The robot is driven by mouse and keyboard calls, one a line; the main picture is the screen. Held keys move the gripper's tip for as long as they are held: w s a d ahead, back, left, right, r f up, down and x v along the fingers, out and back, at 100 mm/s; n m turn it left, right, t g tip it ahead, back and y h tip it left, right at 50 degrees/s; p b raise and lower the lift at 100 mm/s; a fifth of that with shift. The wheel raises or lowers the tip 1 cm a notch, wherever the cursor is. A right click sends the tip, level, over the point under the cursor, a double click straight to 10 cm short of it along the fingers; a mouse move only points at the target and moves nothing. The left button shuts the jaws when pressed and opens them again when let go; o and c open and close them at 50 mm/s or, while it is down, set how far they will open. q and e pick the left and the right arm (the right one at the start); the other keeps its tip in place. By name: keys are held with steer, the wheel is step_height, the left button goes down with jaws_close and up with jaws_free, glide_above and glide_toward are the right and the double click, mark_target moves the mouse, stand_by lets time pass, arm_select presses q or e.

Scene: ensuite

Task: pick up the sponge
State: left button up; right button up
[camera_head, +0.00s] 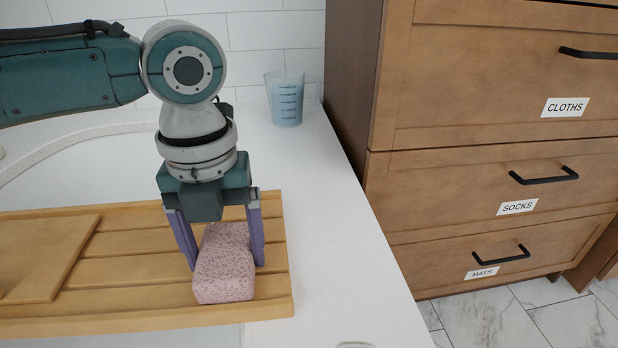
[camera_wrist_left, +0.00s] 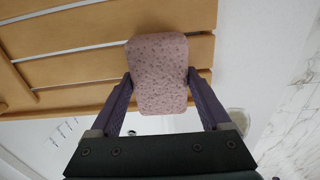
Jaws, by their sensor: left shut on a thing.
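The sponge (camera_head: 224,277) is a pink speckled block near the right end of the slatted wooden rack. My left gripper (camera_head: 222,262) comes down over it from above, with one purple finger on each side. It is shut on the sponge. In the left wrist view the sponge (camera_wrist_left: 158,75) sits between the two fingers (camera_wrist_left: 160,88), both touching its sides. The sponge appears to be on or just above the slats; I cannot tell which. My right gripper is not in view.
The wooden rack (camera_head: 270,300) lies across the white counter (camera_head: 345,255), with a flat wooden board (camera_head: 45,255) on its left. Wooden drawers (camera_head: 490,150) labelled cloths, socks and mats stand right.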

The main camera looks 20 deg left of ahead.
mark_target(225, 248)
arm_select(q)
steer(key=c, duration=0.6)
steer(key=shift+r+p, duration=4.3)
steer(key=shift+r, duration=5.7)
